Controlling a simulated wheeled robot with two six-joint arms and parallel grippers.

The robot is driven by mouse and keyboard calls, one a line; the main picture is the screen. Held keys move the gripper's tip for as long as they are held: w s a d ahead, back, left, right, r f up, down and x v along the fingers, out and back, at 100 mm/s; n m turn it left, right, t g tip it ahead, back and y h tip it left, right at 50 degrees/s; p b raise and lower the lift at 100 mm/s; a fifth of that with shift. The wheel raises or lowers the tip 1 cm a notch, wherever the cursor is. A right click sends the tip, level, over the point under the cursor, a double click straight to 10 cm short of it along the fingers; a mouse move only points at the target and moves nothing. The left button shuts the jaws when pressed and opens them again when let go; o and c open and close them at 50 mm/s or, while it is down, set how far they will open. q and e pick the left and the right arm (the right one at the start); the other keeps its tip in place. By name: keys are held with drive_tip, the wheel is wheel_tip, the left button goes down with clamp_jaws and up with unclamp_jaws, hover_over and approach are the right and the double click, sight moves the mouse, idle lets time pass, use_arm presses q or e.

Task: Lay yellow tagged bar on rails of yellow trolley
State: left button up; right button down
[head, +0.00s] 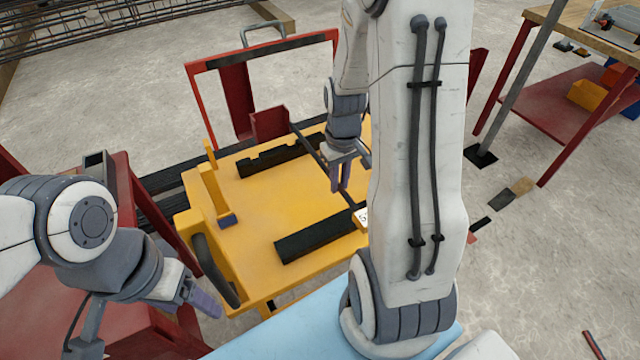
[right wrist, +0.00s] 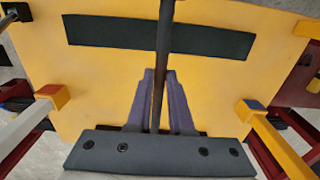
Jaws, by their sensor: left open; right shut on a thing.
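The yellow trolley (head: 265,205) stands in front of me, with a far notched black rail (head: 270,162) and a near black rail (head: 305,242) on its deck. A thin dark bar (head: 308,146) crosses above both rails; a tag with a dark mark (head: 362,216) shows by its near end, partly hidden by my right arm. My right gripper (head: 341,188) is shut on the bar between the rails. In the right wrist view the bar (right wrist: 164,40) runs between the fingers (right wrist: 160,100) and over one rail (right wrist: 110,33). I cannot tell whether it touches the rails. My left gripper (head: 203,300) is open and empty, left of the trolley.
A red frame (head: 190,95) with a dark top bar stands behind the trolley. A red table (head: 50,315) is at the lower left, near my left arm. A workbench with red legs (head: 545,150) stands at the right. Rebar mesh (head: 80,28) lies at the back left.

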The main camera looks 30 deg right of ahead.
sight(322, 163)
drive_tip(key=shift+w+d+f+b, duration=0.15)
drive_tip(key=shift+w+f+b, duration=0.15)
drive_tip(key=shift+w+f, duration=1.8)
drive_tip(key=shift+w+d+f+b, duration=0.15)
drive_tip(key=shift+w+f+b, duration=0.1)
drive_tip(key=shift+w+f, duration=1.85)
drive_tip(key=shift+s+f, duration=0.2)
drive_tip(key=shift+f, duration=0.1)
drive_tip(key=c, duration=0.8)
unclamp_jaws()
wheel_tip(322, 163, up, 12)
drive_tip(key=shift+r+p, duration=0.15)
drive_tip(key=shift+p, duration=0.8)
